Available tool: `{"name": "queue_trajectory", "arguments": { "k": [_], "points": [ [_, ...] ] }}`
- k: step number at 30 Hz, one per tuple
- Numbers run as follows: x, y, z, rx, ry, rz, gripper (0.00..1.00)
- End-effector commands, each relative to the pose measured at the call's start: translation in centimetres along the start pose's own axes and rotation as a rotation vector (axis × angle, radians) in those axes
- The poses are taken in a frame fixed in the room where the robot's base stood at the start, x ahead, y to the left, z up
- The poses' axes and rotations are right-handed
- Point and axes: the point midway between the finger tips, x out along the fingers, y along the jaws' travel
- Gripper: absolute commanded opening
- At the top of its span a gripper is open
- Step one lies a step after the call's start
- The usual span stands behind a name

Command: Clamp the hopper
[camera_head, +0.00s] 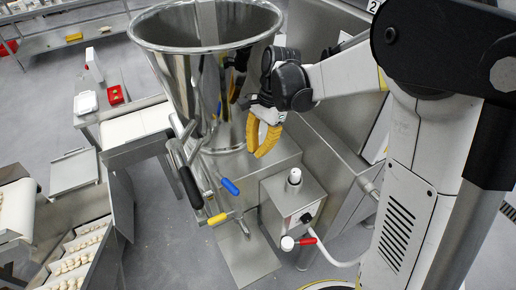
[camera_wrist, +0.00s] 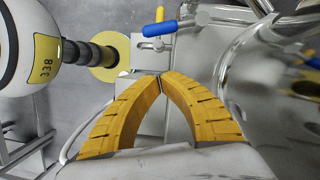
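The hopper (camera_head: 190,75) is a large shiny steel cone with a wide round rim, standing upright on a steel machine. Its curved wall also fills the right of the wrist view (camera_wrist: 275,95). On its lower front are a black-handled lever (camera_head: 190,188) and a blue handle (camera_head: 230,187). A yellow handle (camera_head: 217,219) is lower down. The blue handle (camera_wrist: 158,28) also shows in the wrist view. My gripper (camera_head: 262,148) has yellow ribbed fingers pointing down, just right of the hopper's lower wall. In the wrist view its fingertips (camera_wrist: 162,77) meet with nothing visible between them.
Pasta trays (camera_head: 80,255) are at lower left. Grey floor is open between.

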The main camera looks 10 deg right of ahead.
Motion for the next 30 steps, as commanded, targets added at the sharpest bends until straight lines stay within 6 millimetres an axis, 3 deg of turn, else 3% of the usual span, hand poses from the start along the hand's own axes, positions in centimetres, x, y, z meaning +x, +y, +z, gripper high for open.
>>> {"name": "queue_trajectory", "arguments": {
  "k": [11,18,30],
  "points": [
    [8.2,-0.1,-0.1,-0.003,0.002,0.0,0.0],
    [9.3,0.0,2.9,-0.003,0.003,0.0,0.0],
    [9.6,0.0,3.4,-0.001,0.003,0.0,0.0]
  ]
}}
